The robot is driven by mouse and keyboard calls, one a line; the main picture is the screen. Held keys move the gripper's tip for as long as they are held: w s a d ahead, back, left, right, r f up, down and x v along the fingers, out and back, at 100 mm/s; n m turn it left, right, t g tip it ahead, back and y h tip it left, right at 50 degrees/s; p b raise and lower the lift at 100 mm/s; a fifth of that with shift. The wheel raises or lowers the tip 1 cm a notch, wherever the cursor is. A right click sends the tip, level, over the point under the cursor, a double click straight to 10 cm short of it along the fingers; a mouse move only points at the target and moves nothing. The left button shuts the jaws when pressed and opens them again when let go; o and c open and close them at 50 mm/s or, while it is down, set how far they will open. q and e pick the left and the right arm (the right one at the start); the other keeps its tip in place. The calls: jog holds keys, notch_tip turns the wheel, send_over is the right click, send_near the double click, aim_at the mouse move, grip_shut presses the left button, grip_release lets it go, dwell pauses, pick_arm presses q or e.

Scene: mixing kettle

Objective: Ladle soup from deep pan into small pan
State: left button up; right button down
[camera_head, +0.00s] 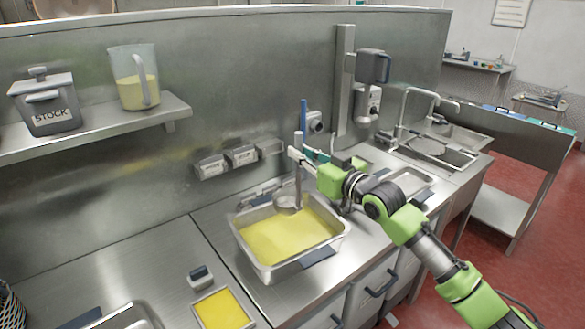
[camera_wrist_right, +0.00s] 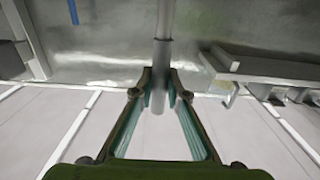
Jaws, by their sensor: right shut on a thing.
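The deep pan (camera_head: 291,266) is a metal tray on the counter, holding yellow soup. My right gripper (camera_head: 298,158) is shut on the upright metal handle of the ladle (camera_head: 287,204). The same handle (camera_wrist_right: 163,60) stands between the fingers of my right gripper (camera_wrist_right: 160,92) in the right wrist view. The ladle's bowl is at the back part of the deep pan; I cannot tell whether it touches the soup. The small pan (camera_head: 223,309) is at the front left of the deep pan, with yellow contents. My left gripper is out of view.
A shelf (camera_head: 95,133) on the left wall holds a stock container (camera_head: 45,103) and a jug (camera_head: 135,80) of yellow liquid. A small grey-topped block (camera_head: 200,277) stands behind the small pan. A sink (camera_head: 430,150) is at the right.

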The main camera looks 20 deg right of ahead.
jog(key=shift+d+r, duration=0.1)
jog(key=shift+r, duration=0.25)
notch_tip(320, 180, down, 15)
jog(key=b, duration=1.1)
jog(key=shift+f, duration=0.2)
jog(key=shift+w+r, duration=0.1)
jog(key=shift+r, duration=0.1)
notch_tip(320, 180, up, 13)
jog(key=p, duration=1.1)
jog(key=shift+f, duration=0.1)
